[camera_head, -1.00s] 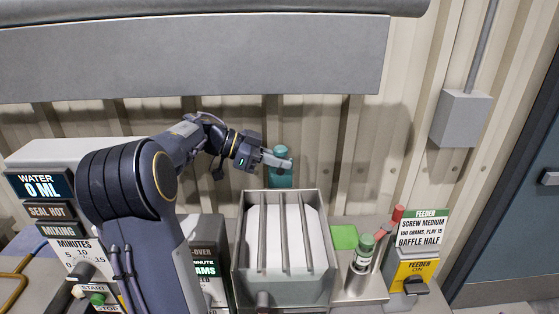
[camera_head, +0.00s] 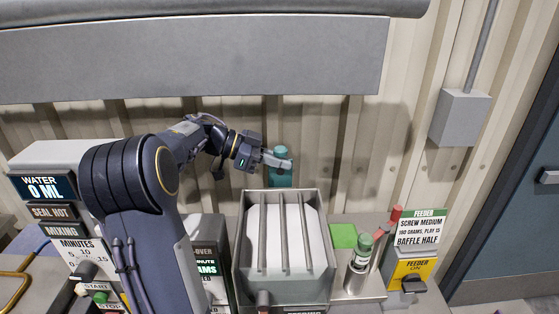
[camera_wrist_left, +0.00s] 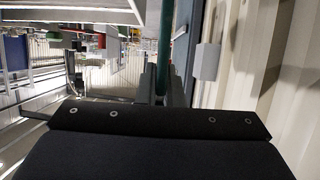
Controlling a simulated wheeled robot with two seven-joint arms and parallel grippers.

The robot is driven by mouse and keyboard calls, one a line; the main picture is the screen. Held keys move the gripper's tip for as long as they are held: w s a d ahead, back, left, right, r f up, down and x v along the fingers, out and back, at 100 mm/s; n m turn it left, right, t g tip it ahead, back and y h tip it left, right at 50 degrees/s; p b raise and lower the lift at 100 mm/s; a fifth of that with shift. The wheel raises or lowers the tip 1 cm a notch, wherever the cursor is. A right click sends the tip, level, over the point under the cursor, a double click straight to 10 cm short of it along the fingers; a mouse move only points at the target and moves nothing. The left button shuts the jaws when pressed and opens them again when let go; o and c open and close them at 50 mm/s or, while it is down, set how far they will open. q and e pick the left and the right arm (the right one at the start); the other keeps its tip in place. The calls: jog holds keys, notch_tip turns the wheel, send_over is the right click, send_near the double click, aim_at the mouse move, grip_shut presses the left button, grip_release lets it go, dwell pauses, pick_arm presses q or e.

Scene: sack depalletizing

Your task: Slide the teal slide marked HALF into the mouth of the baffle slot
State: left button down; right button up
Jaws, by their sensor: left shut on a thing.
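My left gripper (camera_head: 277,161) is shut on the teal slide (camera_head: 281,180), high behind the hopper. The slide hangs upright, its lower edge near the hopper's back rim; whether it touches cannot be told. Its HALF marking cannot be read. In the left wrist view the slide (camera_wrist_left: 166,40) shows as a thin teal strip between the fingers (camera_wrist_left: 162,85). The grated hopper (camera_head: 325,250) holds white material under several bars. The mouth of the baffle slot cannot be made out. My right gripper is out of view.
A feeder sign (camera_head: 420,228) reads SCREW MEDIUM, BAFFLE HALF. The water panel (camera_head: 42,187) is at the left. The corrugated wall (camera_head: 350,140) is close behind.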

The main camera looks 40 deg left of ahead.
aim_at(280, 187)
pick_arm(q)
jog(key=shift+r+p, duration=0.1)
jog(key=shift+p, duration=0.35)
jog(key=shift+f+b, duration=0.95)
jog(key=shift+f, duration=2.4)
jog(key=shift+r, duration=0.2)
jog(key=shift+r+p, duration=1)
jog(key=shift+r, duration=1.75)
jog(key=shift+f+b, duration=0.45)
jog(key=shift+f, duration=1.05)
